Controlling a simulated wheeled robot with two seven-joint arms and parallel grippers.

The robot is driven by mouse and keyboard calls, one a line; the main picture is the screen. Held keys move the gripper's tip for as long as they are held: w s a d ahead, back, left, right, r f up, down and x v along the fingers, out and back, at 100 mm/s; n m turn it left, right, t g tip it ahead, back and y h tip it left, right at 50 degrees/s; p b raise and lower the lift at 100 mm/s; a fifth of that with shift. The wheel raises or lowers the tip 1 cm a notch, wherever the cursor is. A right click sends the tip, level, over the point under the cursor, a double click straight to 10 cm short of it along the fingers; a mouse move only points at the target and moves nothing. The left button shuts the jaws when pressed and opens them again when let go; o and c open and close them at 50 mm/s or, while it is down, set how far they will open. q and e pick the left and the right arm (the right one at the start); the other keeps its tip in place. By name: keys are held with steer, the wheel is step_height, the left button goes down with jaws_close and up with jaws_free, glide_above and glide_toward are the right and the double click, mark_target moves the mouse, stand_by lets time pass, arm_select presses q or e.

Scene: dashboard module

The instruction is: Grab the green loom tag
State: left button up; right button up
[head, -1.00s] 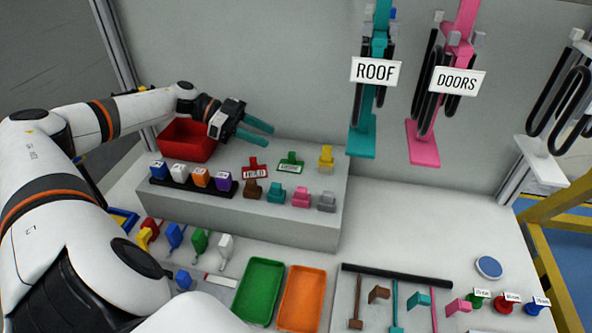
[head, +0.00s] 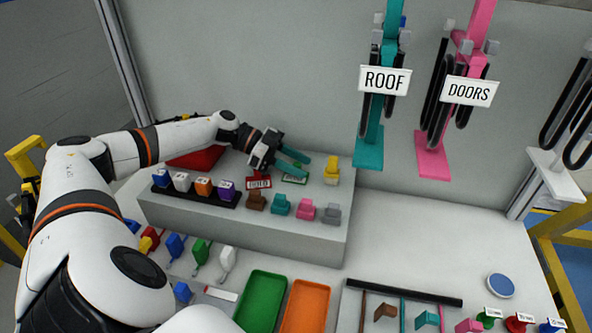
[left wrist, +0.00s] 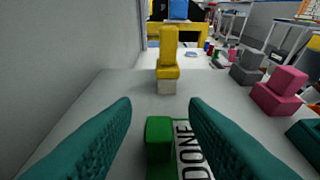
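The green loom tag (head: 295,179) lies on the raised grey shelf, partly hidden behind my left gripper's fingers in the head view. In the left wrist view its green upright grip block (left wrist: 159,136) and a white label reading "DONE" show between the fingers. My left gripper (head: 304,167) is open, with its teal fingers one on each side of the block. I see gaps between the fingers and the block in the left wrist view. My right gripper is not in view.
A red "HOLD" tag (head: 258,181) lies just left of the green one. A yellow block piece (head: 332,171) stands to the right, ahead of the fingers in the wrist view. Brown, teal, pink and grey clips line the shelf's front. A red bin (head: 196,157) is behind my arm.

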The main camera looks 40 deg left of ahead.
arm_select(q)
steer(key=shift+x, duration=1.1)
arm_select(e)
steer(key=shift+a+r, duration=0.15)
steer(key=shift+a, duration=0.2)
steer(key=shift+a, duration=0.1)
arm_select(q)
steer(key=shift+a, duration=0.1)
jaws_close()
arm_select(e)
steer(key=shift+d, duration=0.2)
